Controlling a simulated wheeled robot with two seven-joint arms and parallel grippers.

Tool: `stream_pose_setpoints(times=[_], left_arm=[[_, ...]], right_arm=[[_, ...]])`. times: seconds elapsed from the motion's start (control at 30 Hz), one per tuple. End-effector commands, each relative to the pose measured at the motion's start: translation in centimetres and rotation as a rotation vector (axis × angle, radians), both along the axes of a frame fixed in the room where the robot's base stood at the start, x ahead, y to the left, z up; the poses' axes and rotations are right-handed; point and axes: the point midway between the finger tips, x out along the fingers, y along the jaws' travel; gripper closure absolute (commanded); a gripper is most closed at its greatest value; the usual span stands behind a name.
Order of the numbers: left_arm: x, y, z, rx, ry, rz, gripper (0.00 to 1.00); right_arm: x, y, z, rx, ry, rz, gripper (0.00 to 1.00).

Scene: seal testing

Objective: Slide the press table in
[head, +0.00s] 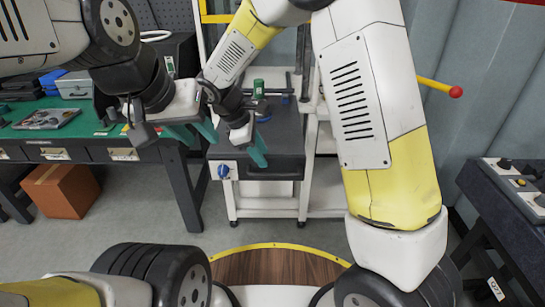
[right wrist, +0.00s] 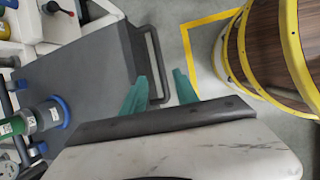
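The press table (head: 285,130) is a dark grey slab on a white stand, with a black handle along its front edge. In the right wrist view the table (right wrist: 95,75) fills the left side, with its handle (right wrist: 155,65) sticking out from the edge. My right gripper (head: 257,150) is at the table's front edge. Its teal fingers (right wrist: 160,92) are apart, close to the handle's near end; I cannot tell if they touch it. My left gripper (head: 196,134) has its teal fingers apart and empty, left of the table near the green-topped bench.
A green and grey fitting with a blue ring (right wrist: 40,118) stands on the press table. A blue knob (head: 223,171) is on a white box at left. The green bench (head: 80,125) is further left, a cardboard box (head: 61,190) under it. A dark console (head: 510,190) stands right.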

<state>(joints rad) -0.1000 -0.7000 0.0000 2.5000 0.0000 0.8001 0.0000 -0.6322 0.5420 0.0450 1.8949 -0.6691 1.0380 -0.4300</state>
Motion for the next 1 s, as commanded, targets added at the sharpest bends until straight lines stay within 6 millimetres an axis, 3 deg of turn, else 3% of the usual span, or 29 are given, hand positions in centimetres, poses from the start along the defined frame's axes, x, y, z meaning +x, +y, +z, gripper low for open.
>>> stream_pose_setpoints(times=[0.5, 0.93, 1.0], left_arm=[[0.0, 0.0, 0.0, 0.0, 0.0, 0.0, 0.64], [0.0, 0.0, 0.0, 0.0, 0.0, 0.0, 0.64], [0.0, 0.0, 0.0, 0.0, 0.0, 0.0, 0.64]], right_arm=[[1.2, -2.4, -6.1, -0.006, 0.003, 0.007, 0.64], [1.4, -2.9, -7.2, -0.004, 0.0, 0.006, 0.64], [1.4, -2.9, -7.2, -0.004, 0.0, 0.006, 0.78]])
